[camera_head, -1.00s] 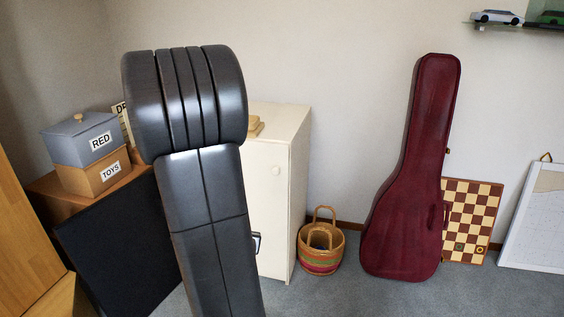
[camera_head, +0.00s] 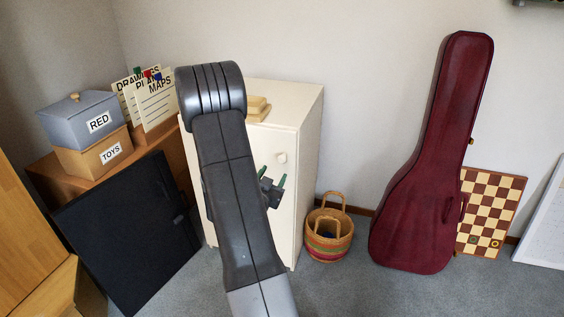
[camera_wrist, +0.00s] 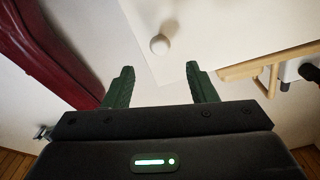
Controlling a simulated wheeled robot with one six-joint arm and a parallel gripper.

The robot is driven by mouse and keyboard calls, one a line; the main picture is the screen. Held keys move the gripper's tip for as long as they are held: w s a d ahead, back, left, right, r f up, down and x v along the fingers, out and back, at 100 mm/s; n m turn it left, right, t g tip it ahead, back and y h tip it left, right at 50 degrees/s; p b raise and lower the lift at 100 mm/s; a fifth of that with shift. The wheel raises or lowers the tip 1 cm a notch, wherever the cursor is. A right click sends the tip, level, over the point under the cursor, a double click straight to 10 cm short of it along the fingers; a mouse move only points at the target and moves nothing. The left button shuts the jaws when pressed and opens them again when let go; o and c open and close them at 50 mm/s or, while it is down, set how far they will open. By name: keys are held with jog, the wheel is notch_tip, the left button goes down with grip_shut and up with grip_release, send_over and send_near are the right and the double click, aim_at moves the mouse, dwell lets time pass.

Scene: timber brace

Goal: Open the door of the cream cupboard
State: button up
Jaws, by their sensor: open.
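The cream cupboard (camera_head: 305,125) stands against the wall, its door facing me and partly hidden behind my arm. A round pale knob (camera_head: 282,158) sits on the upper part of the door. My gripper (camera_head: 272,181) is in front of the door, just below and left of the knob, with green fingertips. In the wrist view my gripper (camera_wrist: 159,84) is open and empty, its two green fingers spread apart. The knob (camera_wrist: 159,44) shows beyond the fingertips, roughly midway between them and not touched. The door looks shut.
A striped basket (camera_head: 328,247) stands on the floor right of the cupboard, and a dark red guitar case (camera_head: 430,170) leans farther right. A black folder (camera_head: 130,235) leans at the left. A yellowish stack (camera_head: 257,106) lies on the cupboard. Carpet is clear before the basket.

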aim_at(281, 161)
jog(key=x, duration=0.8)
jog(key=shift+w, duration=0.2)
grip_shut()
